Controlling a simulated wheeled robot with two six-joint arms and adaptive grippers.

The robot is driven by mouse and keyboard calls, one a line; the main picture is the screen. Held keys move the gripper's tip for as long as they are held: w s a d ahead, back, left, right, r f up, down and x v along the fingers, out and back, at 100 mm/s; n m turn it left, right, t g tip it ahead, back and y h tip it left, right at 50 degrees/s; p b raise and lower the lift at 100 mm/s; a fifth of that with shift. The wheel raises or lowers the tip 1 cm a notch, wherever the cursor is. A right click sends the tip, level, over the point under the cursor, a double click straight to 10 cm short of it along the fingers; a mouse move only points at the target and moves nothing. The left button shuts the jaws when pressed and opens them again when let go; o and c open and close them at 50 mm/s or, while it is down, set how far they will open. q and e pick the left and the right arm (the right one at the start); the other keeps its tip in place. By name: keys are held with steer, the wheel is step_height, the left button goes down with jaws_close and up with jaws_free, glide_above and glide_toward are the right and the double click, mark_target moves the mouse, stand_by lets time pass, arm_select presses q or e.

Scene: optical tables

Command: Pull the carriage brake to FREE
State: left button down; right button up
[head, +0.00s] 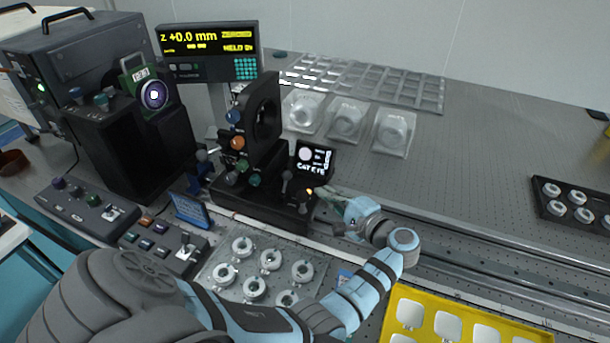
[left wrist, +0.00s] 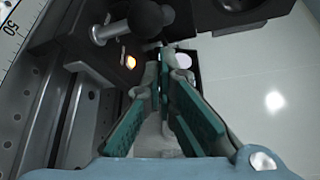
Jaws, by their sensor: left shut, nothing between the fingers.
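The black carriage (head: 262,205) stands on the rail at the middle of the head view, with several knobs and small levers. A ball-ended lever (head: 287,178) stands on its right part. In the left wrist view a black ball knob (left wrist: 150,18) on a metal stem is just beyond my fingertips. I cannot read a FREE mark or tell for sure which lever is the brake. My right gripper is not in view.
A small "CAT EYE" display (head: 313,158) stands behind the carriage. The long rail (head: 480,257) runs off right. A tray of white rings (head: 228,294) lies in front, and a yellow tray (head: 385,318) is at the lower right. Clear packets (head: 346,122) lie behind.

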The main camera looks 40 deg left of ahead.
mark_target(286, 182)
arm_select(q)
steer(key=shift+r, duration=0.1)
steer(key=shift+w, duration=0.15)
steer(key=shift+w+a, duration=0.1)
steer(key=shift+a, duration=0.2)
steer(key=b+x, duration=0.2)
steer(key=x, duration=0.7)
steer(key=shift+a+f, duration=0.2)
steer(key=shift+f, duration=0.05)
